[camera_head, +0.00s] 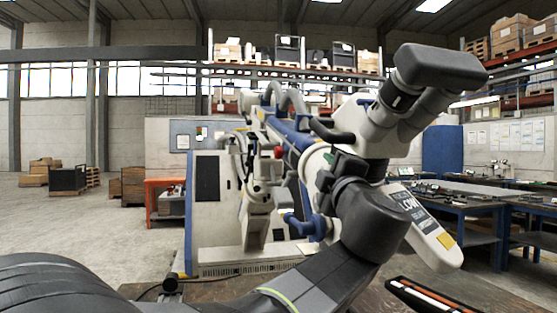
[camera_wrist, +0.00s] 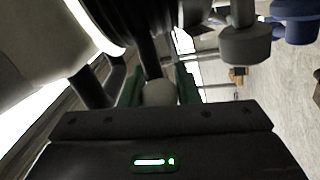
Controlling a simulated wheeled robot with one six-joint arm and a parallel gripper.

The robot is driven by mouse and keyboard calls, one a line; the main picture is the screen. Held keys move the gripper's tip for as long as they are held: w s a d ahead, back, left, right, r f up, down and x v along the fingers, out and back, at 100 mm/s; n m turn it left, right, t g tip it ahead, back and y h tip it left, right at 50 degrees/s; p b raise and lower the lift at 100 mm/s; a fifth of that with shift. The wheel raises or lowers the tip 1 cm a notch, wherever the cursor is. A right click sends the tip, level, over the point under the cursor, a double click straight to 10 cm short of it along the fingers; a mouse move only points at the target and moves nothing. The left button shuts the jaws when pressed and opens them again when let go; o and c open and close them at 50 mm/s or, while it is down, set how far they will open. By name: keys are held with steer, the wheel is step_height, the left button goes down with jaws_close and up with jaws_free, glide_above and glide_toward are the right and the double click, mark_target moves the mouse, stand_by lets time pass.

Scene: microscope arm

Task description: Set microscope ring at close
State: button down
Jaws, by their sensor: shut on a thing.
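The microscope (camera_head: 375,125) stands at centre right in the head view, a white body with black eyepieces (camera_head: 440,65) at its upper right. My gripper (camera_head: 338,162) is against the left side of its body. In the wrist view my gripper (camera_wrist: 160,88) has its green fingers on both sides of a rounded grey knob (camera_wrist: 160,93) and is shut on it. Dark rods and a dark cylinder lie just beyond the knob. The ring and any setting marks cannot be made out clearly; my arm and gripper hide part of the microscope.
Blue knobs (camera_head: 305,225) project left of my wrist. A brown bench top (camera_head: 345,298) with a dark tray (camera_head: 437,297) lies in front. Open floor (camera_head: 70,225) spreads at left.

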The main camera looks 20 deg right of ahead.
steer(key=shift+s+d+n+y, duration=0.1)
steer(key=shift+s+n+y, duration=0.05)
steer(key=shift+n+y, duration=0.2)
steer(key=c, duration=1.4)
jaws_free()
steer(key=shift+s+f, duration=0.1)
steer(key=v, duration=1.3)
steer(key=shift+s+f, duration=0.15)
steer(key=shift+s, duration=0.15)
steer(key=shift+w, duration=0.1)
steer(key=x, duration=1.3)
steer(key=shift+w+r, duration=0.2)
steer(key=shift+w, duration=0.1)
